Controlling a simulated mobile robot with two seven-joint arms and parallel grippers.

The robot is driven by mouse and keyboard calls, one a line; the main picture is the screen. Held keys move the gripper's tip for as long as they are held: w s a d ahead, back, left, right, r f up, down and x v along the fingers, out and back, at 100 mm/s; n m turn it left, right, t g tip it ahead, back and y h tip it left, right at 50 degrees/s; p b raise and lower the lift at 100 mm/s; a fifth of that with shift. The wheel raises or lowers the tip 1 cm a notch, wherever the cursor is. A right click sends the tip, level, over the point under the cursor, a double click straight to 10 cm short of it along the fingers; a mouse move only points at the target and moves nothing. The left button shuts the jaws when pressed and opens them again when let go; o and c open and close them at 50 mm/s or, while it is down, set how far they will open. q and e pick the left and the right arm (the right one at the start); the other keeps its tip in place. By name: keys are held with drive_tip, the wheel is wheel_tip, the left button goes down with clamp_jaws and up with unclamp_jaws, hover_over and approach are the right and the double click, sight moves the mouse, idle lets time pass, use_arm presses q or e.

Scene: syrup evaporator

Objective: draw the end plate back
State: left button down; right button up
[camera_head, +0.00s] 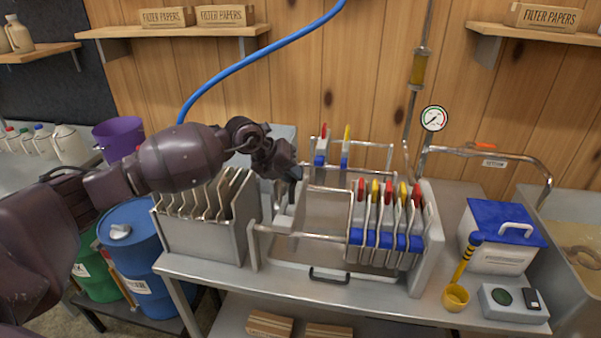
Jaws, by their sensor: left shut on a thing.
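The filter press stands on the steel table, with a pack of several plates (385,225) with red and yellow tabs at the right end of its rails. The end plate (285,218) is a pale upright plate at the left of the rails, apart from the pack. My left gripper (292,184) reaches in from the left and is shut at the top of the end plate; the fingertips are partly hidden by the dark hand. A bare gap of rail lies between the end plate and the pack. My right gripper is not in view.
A metal rack of several plates (205,225) stands left of the press, under my left arm. A blue hose (255,58) hangs above.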

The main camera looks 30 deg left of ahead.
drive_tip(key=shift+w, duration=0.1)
use_arm(q)
drive_tip(key=c, duration=1.1)
unclamp_jaws()
drive_tip(key=v, duration=1)
drive_tip(key=shift+r+p, duration=0.3)
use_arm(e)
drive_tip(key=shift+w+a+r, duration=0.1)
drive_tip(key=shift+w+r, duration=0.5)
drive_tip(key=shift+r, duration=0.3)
use_arm(q)
drive_tip(key=shift+s, duration=0.15)
